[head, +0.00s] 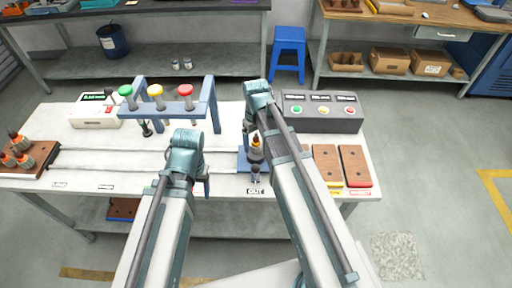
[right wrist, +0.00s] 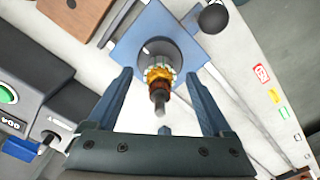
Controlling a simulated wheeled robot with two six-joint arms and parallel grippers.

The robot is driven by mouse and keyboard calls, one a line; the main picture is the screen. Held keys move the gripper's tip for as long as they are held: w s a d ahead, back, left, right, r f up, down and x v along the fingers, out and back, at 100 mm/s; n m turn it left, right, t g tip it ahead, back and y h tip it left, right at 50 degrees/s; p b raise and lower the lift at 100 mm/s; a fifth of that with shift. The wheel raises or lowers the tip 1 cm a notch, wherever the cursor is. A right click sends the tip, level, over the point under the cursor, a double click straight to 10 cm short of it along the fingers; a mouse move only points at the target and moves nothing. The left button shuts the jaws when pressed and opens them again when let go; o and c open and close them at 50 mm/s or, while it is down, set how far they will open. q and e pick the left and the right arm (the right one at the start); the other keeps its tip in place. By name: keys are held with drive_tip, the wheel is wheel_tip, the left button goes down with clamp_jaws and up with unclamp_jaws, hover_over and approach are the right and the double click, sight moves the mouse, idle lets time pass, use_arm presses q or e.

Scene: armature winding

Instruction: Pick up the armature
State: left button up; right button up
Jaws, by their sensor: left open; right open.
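An armature (head: 256,150) with a dark core, an orange winding and a thin shaft stands upright on a blue square fixture (head: 242,164) at the table's front middle. In the right wrist view the armature (right wrist: 158,76) shows end-on between my right gripper's fingers (right wrist: 165,88), which are spread open with gaps on both sides. The fixture's blue plate (right wrist: 128,45) lies beyond it. In the head view my right gripper (head: 250,134) is partly hidden by its own arm, close to the armature. My left gripper (head: 204,186) is open and empty, to the left of the fixture.
A wooden tray (head: 40,155) with several armatures is at the far left. A blue rack (head: 180,108) with coloured-top pieces stands behind. The table's left middle is mostly clear.

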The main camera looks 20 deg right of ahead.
sight(256, 137)
clamp_jaws()
drive_tip(key=shift+r, duration=0.15)
idle(0.4)
wheel_tip(256, 137, up, 3)
drive_tip(key=p, duration=0.3)
drive_tip(key=shift+r, duration=0.1)
drive_tip(key=shift+s+a+r+p, duration=0.15)
drive_tip(key=shift+r+p, duration=0.2)
drive_tip(key=shift+p, duration=0.25)
drive_tip(key=s+a, duration=0.3)
drive_tip(key=a, duration=0.4)
drive_tip(key=s+a, duration=0.2)
drive_tip(key=a, duration=0.5)
drive_tip(key=shift+s+a+r+p, duration=0.3)
drive_tip(key=shift+s+r+p, duration=0.1)
